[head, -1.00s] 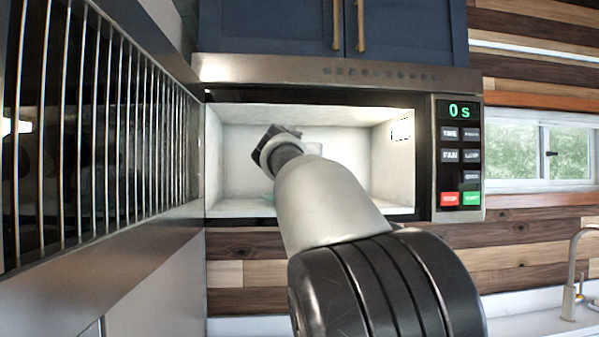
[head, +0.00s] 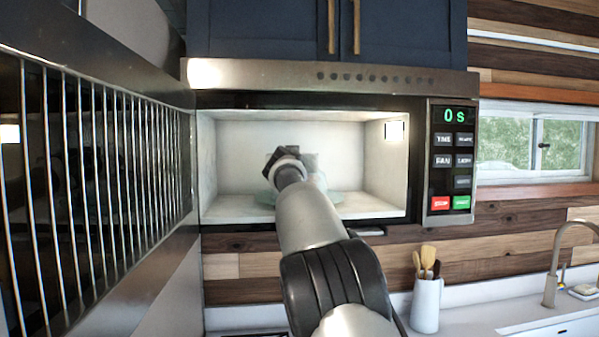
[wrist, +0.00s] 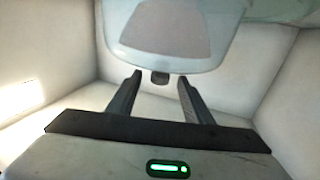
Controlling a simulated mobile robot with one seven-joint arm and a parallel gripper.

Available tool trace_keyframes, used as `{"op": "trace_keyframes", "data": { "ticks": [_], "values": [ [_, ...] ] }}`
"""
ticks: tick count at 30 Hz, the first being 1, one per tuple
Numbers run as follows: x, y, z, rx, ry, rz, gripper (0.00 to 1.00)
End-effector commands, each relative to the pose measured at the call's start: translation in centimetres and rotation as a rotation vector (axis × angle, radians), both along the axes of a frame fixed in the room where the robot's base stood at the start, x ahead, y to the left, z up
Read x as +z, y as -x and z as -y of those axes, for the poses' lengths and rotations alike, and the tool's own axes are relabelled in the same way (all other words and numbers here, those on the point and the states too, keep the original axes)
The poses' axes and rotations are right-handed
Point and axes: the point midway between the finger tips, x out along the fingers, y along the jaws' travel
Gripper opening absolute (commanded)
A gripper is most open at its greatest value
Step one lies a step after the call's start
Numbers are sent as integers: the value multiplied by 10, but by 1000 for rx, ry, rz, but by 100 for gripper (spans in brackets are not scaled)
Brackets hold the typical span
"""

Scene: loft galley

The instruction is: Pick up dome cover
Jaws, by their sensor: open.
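The dome cover (wrist: 170,35) is clear and pale, with a small dark knob (wrist: 160,79). It fills the top middle of the wrist view. In the head view its greenish clear edge (head: 332,196) shows inside the open microwave, mostly hidden behind my arm. My gripper (wrist: 160,76) is open inside the microwave. In the wrist view its two fingers lie on either side of the knob, with gaps showing. I cannot tell whether the knob is fully between the fingertips in depth. My gripper also shows in the head view (head: 283,157).
The microwave (head: 300,213) has close walls, floor and ceiling around my gripper. Its barred door (head: 100,170) stands open at the left. A control panel (head: 452,160) reads "0 s". Below right are a utensil crock (head: 426,305) and a faucet (head: 556,265).

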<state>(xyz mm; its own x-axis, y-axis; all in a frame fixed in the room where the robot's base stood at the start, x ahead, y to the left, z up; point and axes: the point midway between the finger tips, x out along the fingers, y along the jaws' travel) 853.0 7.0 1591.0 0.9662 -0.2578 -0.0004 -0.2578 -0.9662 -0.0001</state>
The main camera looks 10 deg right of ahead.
Motion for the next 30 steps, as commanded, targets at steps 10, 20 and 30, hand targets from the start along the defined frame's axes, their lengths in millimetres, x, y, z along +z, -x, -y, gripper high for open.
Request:
{"op": "trace_keyframes", "data": {
  "ticks": [10, 20, 30],
  "values": [
    [-1, 0, 0, 0, 0, 0, 17],
    [0, 1, 0, 0, 0, 1, 6],
    [34, 5, 1, -1, -1, 4, 6]
  ]
}}
